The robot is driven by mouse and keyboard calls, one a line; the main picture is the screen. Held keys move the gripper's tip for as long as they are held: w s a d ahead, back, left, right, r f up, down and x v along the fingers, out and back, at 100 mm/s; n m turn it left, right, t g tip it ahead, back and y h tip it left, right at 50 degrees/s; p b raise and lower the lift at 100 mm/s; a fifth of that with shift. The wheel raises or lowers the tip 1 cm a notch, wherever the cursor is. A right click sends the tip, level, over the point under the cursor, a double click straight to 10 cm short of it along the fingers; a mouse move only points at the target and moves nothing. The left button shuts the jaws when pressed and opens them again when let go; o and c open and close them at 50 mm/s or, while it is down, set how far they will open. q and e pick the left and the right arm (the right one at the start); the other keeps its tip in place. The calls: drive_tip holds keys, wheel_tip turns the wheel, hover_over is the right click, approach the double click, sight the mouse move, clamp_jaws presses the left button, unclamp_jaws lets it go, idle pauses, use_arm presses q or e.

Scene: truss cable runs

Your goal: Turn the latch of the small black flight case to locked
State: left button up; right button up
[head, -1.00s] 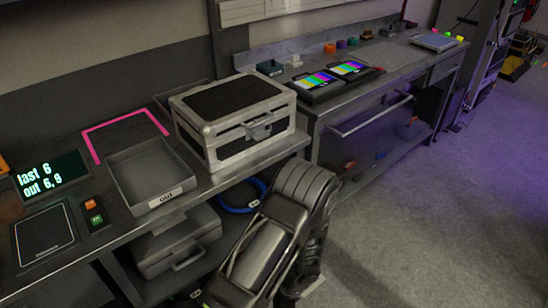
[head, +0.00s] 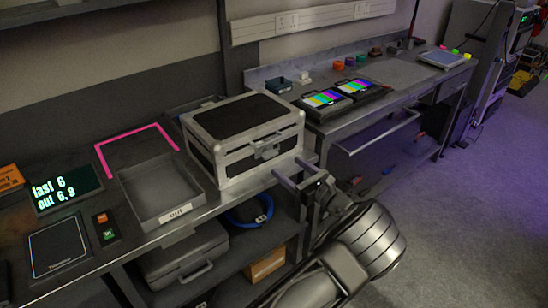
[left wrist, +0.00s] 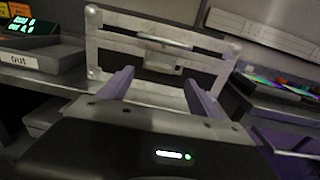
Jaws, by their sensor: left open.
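The small black flight case (head: 232,125) with silver edges stands shut on the near bench. Its latch (head: 266,148) is on the front face. The latch also shows in the left wrist view (left wrist: 163,52), ahead of the fingers; I cannot tell which way it is turned. My left gripper (head: 292,172) is open and empty, just in front of the case's front face and below the latch, apart from it. In the left wrist view its two fingers (left wrist: 158,84) point at the lower part of the case front. My right gripper is not in view.
A grey tray marked "out" (head: 177,212) and a display reading "last 6, out 6, 9" (head: 66,187) are left of the case. A pink outline (head: 100,160) marks the bench behind the tray. A grey case (head: 183,262) sits on the shelf below. Colour-bar monitors (head: 325,98) stand at right.

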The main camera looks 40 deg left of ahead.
sight(272, 156)
use_arm(q)
drive_tip(key=shift+p+x, duration=0.85)
drive_tip(key=shift+x, duration=3.1)
drive_tip(key=shift+c, duration=0.3)
drive_tip(key=c, duration=1.3)
drive_tip(key=shift+f, duration=0.1)
